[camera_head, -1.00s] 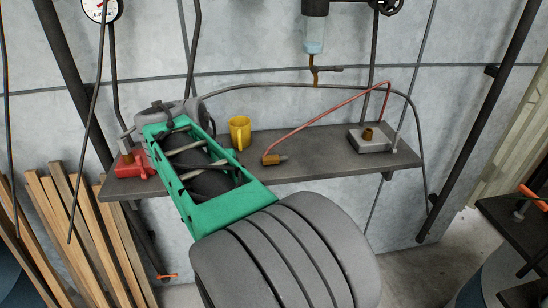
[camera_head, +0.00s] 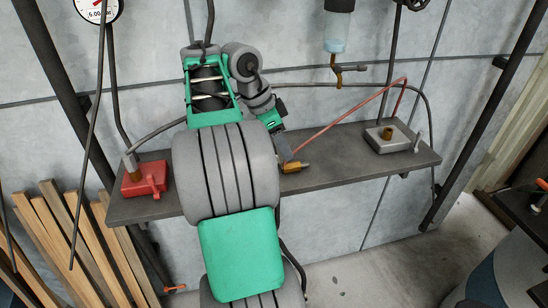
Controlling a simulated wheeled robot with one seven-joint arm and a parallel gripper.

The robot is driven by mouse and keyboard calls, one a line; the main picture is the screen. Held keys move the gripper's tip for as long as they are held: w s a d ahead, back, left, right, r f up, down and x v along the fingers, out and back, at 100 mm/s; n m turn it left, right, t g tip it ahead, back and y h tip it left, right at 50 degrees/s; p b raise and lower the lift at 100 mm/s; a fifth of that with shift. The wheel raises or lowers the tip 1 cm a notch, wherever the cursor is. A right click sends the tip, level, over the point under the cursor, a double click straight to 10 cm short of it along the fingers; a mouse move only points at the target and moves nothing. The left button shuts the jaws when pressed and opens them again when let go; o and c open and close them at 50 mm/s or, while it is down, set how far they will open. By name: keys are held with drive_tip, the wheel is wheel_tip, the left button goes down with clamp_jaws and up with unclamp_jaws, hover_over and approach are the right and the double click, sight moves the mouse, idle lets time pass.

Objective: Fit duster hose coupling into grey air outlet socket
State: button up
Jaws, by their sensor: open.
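The brass-coloured hose coupling (camera_head: 293,167) lies on the grey shelf near its front edge, at the end of a thin red hose (camera_head: 345,128). The grey socket block (camera_head: 392,146) with a brass-coloured port (camera_head: 388,132) on top stands at the right end of the shelf. My gripper (camera_head: 287,156) is open and points down just above and left of the coupling. Its fingertips are small and partly hidden, so I cannot tell whether they touch it. The port stands apart from the coupling and shows nothing in it.
A red block (camera_head: 145,181) with a brass-coloured fitting stands at the shelf's left end. The shelf (camera_head: 345,160) is clear between coupling and grey block, with the red hose arching above. A dark hose runs along the wall. A clear-bowled unit (camera_head: 338,30) hangs above.

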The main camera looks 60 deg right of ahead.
sight(291, 163)
drive_tip(key=shift+w+d+f+b, duration=0.1)
drive_tip(key=shift+w+f+b, duration=0.4)
drive_tip(key=shift+f, duration=0.2)
drive_tip(key=b+x, duration=0.1)
drive_tip(key=x, duration=0.2)
drive_tip(key=s+b+x, duration=0.1)
drive_tip(key=x, duration=0.1)
drive_tip(key=shift+s+f+b, duration=0.1)
drive_tip(key=shift+f+b, duration=0.1)
drive_tip(key=shift+b, duration=0.1)
drive_tip(key=shift+s+d+f, duration=0.15)
drive_tip(key=shift+d+f, duration=0.1)
drive_tip(key=shift+f, duration=0.15)
clamp_jaws()
